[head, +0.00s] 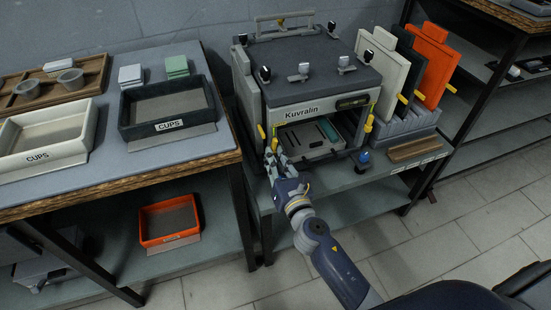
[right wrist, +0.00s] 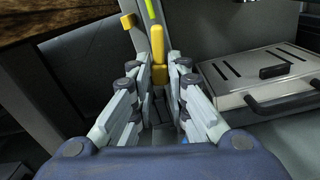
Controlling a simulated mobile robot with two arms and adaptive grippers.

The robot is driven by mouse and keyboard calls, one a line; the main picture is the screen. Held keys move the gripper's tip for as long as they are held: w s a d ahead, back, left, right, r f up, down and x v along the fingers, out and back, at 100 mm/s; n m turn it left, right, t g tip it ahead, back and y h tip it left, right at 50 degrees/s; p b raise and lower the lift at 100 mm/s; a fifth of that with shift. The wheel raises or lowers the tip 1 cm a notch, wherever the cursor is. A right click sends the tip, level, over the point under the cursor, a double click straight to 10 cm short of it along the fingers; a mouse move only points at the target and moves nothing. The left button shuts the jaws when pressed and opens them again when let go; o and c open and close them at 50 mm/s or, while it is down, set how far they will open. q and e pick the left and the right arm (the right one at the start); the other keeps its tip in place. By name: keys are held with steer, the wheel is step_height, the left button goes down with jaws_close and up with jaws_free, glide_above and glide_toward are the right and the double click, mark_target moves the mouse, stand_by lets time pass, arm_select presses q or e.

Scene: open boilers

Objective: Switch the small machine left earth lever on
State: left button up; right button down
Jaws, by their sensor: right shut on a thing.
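The small machine (head: 318,102), grey with the label "Kuvralin", stands on a bench in the head view. My right gripper (head: 272,154) is at its front left corner. In the right wrist view the fingers of my right gripper (right wrist: 160,73) are shut on a yellow lever (right wrist: 157,45), which stands roughly upright between the fingertips. The lower part of this lever is partly hidden by the fingers. A second yellow piece (right wrist: 128,22) is just left of it, outside the fingers. My left gripper is not in view.
A tray with a handle (right wrist: 262,75) lies close right of the fingers. A blue knob (head: 364,157) is at the machine's front right. White, dark and orange panels (head: 432,65) stand to the right. A table (head: 120,174) with cup trays is on the left.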

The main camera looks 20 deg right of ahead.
steer(key=shift+a, duration=0.1)
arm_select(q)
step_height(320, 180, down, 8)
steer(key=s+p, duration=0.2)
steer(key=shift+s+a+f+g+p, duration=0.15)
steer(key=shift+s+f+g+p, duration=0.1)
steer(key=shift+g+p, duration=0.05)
arm_select(e)
steer(key=shift+a+r+m, duration=0.5)
steer(key=shift+r+m, duration=0.2)
steer(key=shift+m, duration=1.95)
steer(key=shift+a+r+m, duration=0.45)
steer(key=shift+r+m, duration=0.2)
steer(key=shift+m, duration=1.95)
steer(key=shift+a+r+m, duration=0.5)
steer(key=shift+r+m, duration=0.2)
steer(key=shift+m, duration=1.95)
steer(key=c, duration=1.6)
jaws_free()
steer(key=shift+o, duration=0.2)
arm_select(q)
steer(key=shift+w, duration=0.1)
arm_select(e)
steer(key=shift+s, duration=0.15)
